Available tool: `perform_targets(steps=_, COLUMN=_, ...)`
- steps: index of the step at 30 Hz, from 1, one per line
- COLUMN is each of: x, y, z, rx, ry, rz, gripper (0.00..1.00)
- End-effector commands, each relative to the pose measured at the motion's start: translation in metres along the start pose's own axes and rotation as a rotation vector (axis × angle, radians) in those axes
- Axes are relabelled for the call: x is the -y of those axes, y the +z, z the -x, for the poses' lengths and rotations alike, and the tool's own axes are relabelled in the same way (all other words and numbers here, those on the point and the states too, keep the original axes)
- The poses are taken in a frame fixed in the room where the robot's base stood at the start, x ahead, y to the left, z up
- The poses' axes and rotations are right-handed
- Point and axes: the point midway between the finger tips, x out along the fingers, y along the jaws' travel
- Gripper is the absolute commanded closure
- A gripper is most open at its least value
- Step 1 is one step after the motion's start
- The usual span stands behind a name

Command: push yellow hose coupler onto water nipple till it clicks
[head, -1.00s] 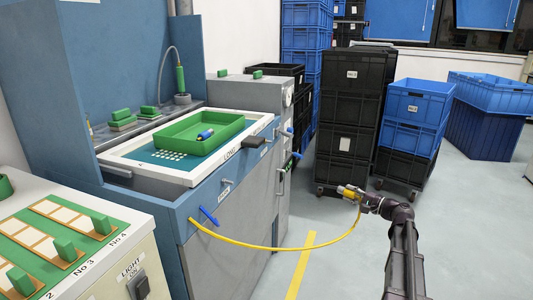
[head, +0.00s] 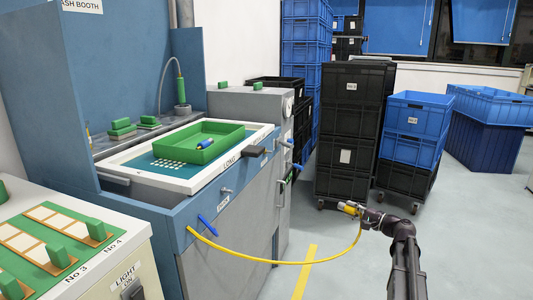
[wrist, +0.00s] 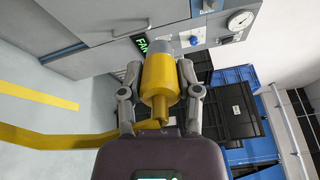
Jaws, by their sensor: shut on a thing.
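The yellow hose coupler (head: 349,208) is held out over open floor, to the right of the blue-grey wash booth. My gripper (head: 356,210) is shut on it. In the wrist view the coupler (wrist: 160,78) sits between both fingers of my gripper (wrist: 160,100), its grey end pointing away toward the machine panel. Its yellow hose (head: 290,262) runs in a slack curve from the booth's front to my gripper. In the wrist view a blue round fitting (wrist: 195,40) shows on the panel beyond, apart from the coupler. I cannot tell whether it is the water nipple.
A grey cabinet (head: 250,105) with a gauge stands beyond the booth (head: 130,225). Stacked black crates (head: 352,140) and blue crates (head: 414,125) stand behind my gripper. A green tray (head: 205,147) lies on the booth top.

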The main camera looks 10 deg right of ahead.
Motion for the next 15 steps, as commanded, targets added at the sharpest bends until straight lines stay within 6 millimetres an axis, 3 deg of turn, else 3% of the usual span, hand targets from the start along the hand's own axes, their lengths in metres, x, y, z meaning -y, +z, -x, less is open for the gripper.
perform_targets(steps=8, x=0.002, y=0.0, z=0.0, rx=0.0, ry=0.0, rz=0.0, gripper=1.0)
perform_targets(steps=15, x=0.019, y=0.004, z=0.0, rx=0.0, ry=0.0, rz=0.0, gripper=1.0)
